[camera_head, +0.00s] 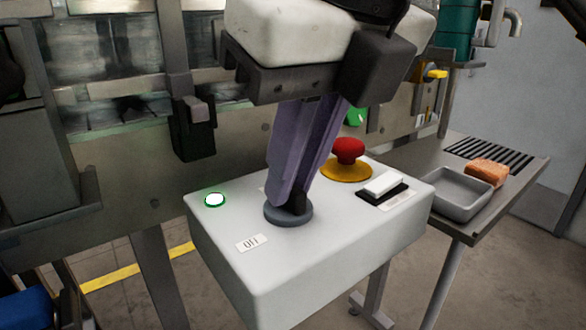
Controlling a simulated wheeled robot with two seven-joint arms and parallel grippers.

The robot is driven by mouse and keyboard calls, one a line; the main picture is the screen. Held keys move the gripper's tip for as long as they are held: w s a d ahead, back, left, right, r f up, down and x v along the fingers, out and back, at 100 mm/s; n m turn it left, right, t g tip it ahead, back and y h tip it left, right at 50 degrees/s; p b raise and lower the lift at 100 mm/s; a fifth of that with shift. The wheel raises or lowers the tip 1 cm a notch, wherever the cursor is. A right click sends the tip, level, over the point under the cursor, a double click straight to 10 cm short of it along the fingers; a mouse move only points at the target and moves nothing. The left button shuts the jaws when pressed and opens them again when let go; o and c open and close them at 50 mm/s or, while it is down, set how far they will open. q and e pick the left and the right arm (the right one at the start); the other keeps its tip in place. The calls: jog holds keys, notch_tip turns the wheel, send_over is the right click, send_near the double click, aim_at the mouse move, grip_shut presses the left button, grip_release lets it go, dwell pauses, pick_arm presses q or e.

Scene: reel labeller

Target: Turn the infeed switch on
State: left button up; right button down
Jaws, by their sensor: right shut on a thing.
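A switch with a round grey base (288,214) and a dark handle stands on top of the pale control box (330,249). A small label reading OFF (251,242) lies in front of it, to the left. My right gripper (293,198) comes down from above, its purple-grey fingers shut on the switch handle. The fingers hide most of the handle and anything behind it, so I cannot read which way it is set. My left gripper is not in view.
The box top also carries a green-ringed lit button (215,199), a red mushroom button (347,152) on yellow and a white rocker (383,184). A side table (468,222) at right holds a grey tray (461,195) and an orange-brown block (487,173).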

jog(key=c, duration=1.8)
grip_release()
pick_arm(q)
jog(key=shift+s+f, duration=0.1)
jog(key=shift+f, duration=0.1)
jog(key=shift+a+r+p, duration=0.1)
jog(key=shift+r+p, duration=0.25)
jog(key=shift+p, duration=0.55)
pick_arm(e)
jog(key=v, duration=1)
jog(key=shift+r, duration=0.2)
jog(key=shift+s, duration=0.1)
